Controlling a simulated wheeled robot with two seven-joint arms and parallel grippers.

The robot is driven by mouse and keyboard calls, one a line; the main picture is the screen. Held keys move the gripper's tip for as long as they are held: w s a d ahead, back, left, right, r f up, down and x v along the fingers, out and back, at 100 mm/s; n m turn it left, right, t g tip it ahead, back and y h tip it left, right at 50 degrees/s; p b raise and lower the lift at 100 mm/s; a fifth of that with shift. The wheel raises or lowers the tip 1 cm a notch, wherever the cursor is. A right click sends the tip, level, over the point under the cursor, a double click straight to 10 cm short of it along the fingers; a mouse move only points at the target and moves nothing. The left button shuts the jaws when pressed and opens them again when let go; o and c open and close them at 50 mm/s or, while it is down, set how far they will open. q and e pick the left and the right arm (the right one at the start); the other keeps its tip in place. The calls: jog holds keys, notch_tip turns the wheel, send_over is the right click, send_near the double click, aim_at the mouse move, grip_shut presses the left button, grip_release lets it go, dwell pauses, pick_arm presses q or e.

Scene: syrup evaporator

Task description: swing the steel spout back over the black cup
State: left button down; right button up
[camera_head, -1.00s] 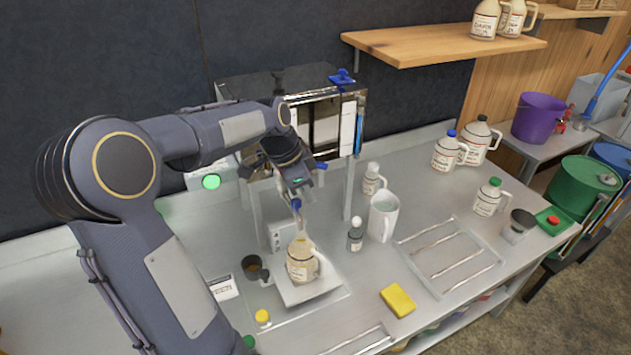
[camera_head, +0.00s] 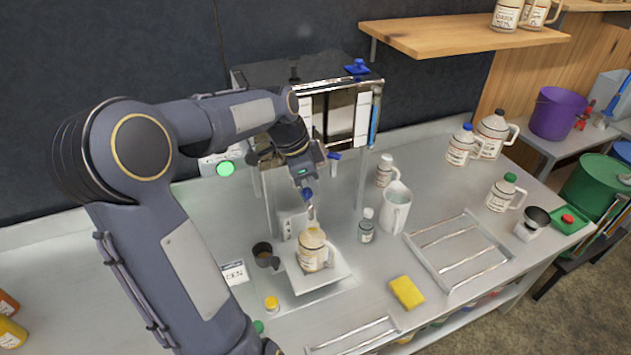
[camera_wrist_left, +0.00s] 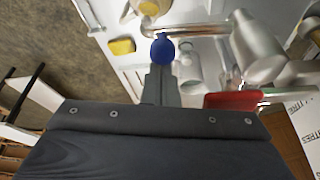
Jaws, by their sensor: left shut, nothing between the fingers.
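The steel spout (camera_head: 311,214) has a blue knob (camera_head: 307,195) and points down over a jug (camera_head: 314,250) of pale amber liquid on a square white plate. The black cup (camera_head: 262,252) stands to the left of that jug, not beneath the spout. My left gripper (camera_head: 304,182) is shut and empty just above the knob. In the left wrist view the shut fingers (camera_wrist_left: 161,72) point at the blue knob (camera_wrist_left: 163,47), with the steel spout pipe (camera_wrist_left: 190,30) behind it. I cannot tell whether they touch the knob. My right gripper is not in view.
The evaporator (camera_head: 330,105) stands behind the spout, with a blue-handled valve (camera_head: 334,157) at its front. A white pitcher (camera_head: 396,210) and small bottle (camera_head: 366,228) stand to the right. A yellow sponge (camera_head: 406,292) and wire rack (camera_head: 460,250) lie at front right.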

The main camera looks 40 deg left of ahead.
aim_at(305, 197)
pick_arm(q)
jog(key=shift+s, duration=0.1)
jog(key=s+a+m, duration=0.1)
jog(key=m, duration=0.1)
jog(key=s+m+g+h+p, duration=0.1)
jog(key=m, duration=0.1)
jog(key=shift+s+a, duration=0.3)
jog(key=shift+a, duration=0.05)
jog(key=s+a+m+g+p, duration=0.2)
jog(key=s+a+m, duration=0.1)
jog(key=a+m, duration=0.4)
jog(key=shift+a+g, duration=0.2)
jog(key=shift+g, duration=0.1)
jog(key=shift+s, duration=0.1)
dwell(0.5)
